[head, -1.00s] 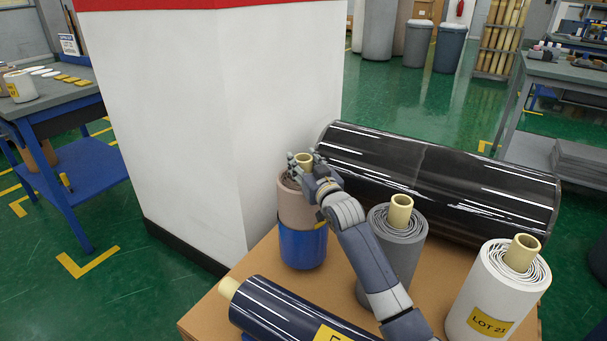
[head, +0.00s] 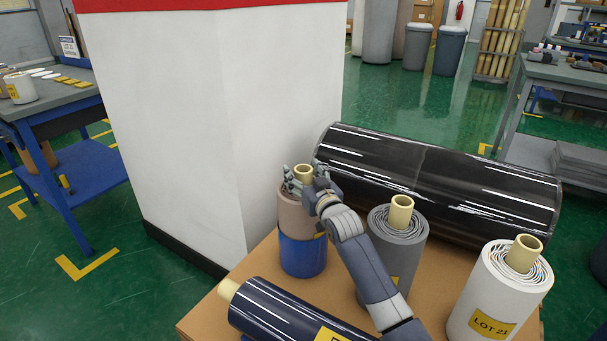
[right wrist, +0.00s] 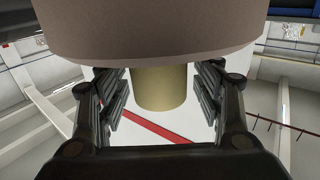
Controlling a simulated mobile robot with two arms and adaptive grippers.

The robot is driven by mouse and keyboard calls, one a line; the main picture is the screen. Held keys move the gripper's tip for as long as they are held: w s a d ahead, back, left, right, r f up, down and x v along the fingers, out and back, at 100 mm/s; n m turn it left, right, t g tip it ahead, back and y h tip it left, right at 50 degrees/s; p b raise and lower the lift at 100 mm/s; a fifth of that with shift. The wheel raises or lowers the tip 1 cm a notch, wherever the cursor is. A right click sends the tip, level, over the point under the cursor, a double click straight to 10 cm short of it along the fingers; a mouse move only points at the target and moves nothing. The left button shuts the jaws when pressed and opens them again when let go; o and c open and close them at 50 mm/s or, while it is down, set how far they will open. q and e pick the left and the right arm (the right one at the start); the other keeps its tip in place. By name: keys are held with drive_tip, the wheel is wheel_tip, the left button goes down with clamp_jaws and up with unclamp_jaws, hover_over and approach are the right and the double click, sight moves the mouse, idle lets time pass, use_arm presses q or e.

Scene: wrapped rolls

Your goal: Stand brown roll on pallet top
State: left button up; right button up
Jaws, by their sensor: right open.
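The brown roll (head: 298,215) has a blue lower band and a pale core (head: 304,173) sticking out of its top. It stands upright on the brown pallet top (head: 335,272), near the white pillar. My right gripper (head: 306,179) is open at the roll's upper end, with its fingers on either side of the core. In the right wrist view, the core (right wrist: 160,88) sits between the spread fingers with a gap on each side, and the roll's end face (right wrist: 160,35) is close. My left gripper is not in view.
A grey roll (head: 398,228) and a white roll (head: 500,290) stand to the right. A large black roll (head: 440,180) lies behind. A dark blue roll (head: 280,308) lies in front. The white pillar (head: 190,130) rises close on the left.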

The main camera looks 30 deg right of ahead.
drive_tip(key=shift+s, duration=0.15)
use_arm(q)
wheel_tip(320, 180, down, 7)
drive_tip(key=p, duration=0.2)
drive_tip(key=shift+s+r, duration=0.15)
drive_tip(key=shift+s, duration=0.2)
use_arm(e)
drive_tip(key=s+a, duration=0.1)
drive_tip(key=s, duration=1)
drive_tip(key=shift+s, duration=0.35)
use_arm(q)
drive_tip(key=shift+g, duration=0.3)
use_arm(e)
drive_tip(key=shift+a, duration=0.1)
